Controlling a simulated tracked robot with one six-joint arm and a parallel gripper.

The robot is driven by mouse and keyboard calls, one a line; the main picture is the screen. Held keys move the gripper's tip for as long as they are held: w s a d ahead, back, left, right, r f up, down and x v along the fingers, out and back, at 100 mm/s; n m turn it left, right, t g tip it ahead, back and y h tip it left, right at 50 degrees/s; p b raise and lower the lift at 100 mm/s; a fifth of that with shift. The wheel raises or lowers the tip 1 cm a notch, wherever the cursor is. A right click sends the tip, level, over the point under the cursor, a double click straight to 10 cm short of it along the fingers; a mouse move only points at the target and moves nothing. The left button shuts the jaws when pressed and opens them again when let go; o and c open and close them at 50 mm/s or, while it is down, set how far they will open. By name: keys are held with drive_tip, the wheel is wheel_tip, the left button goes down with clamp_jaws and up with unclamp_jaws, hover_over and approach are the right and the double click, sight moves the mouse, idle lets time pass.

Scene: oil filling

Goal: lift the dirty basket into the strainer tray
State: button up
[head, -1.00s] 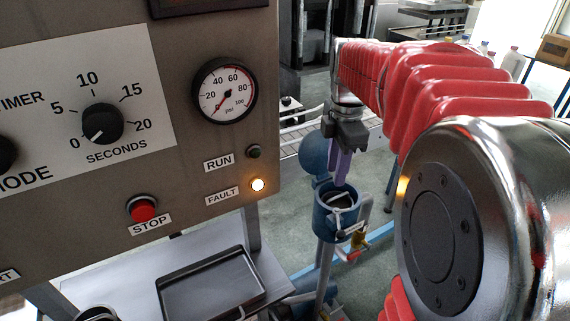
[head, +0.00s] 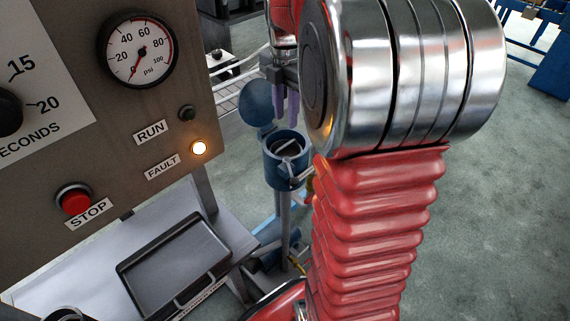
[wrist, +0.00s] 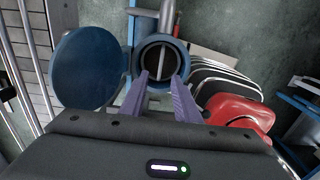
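The blue strainer pot (head: 283,172) stands open on its pipe, its round lid (head: 257,103) swung to the left. The dirty basket sits inside it; its pale bar handle (head: 290,148) shows across the opening, and in the wrist view the bar (wrist: 161,62) runs nearly upright in the picture. My gripper (head: 286,112) is above the pot, pointing down. Its two purple fingers (wrist: 161,82) are apart and empty, lined up on either side of the bar in the wrist view. The dark rectangular tray (head: 176,266), apparently the strainer tray, lies empty on the metal shelf at lower left.
The control panel (head: 60,130) with gauge, red stop button and lit fault lamp stands left, above the shelf (head: 232,232). A round container (head: 68,314) is partly cut off at bottom left. My own arm covers much of the middle. Open floor (head: 490,200) lies right.

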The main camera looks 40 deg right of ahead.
sight(286, 144)
wheel_tip(286, 144, down, 6)
drive_tip(key=shift+f, duration=0.1)
idle(0.4)
drive_tip(key=shift+s+f, duration=0.1)
drive_tip(key=shift+f, duration=2.45)
drive_tip(key=shift+c, duration=0.5)
clamp_jaws()
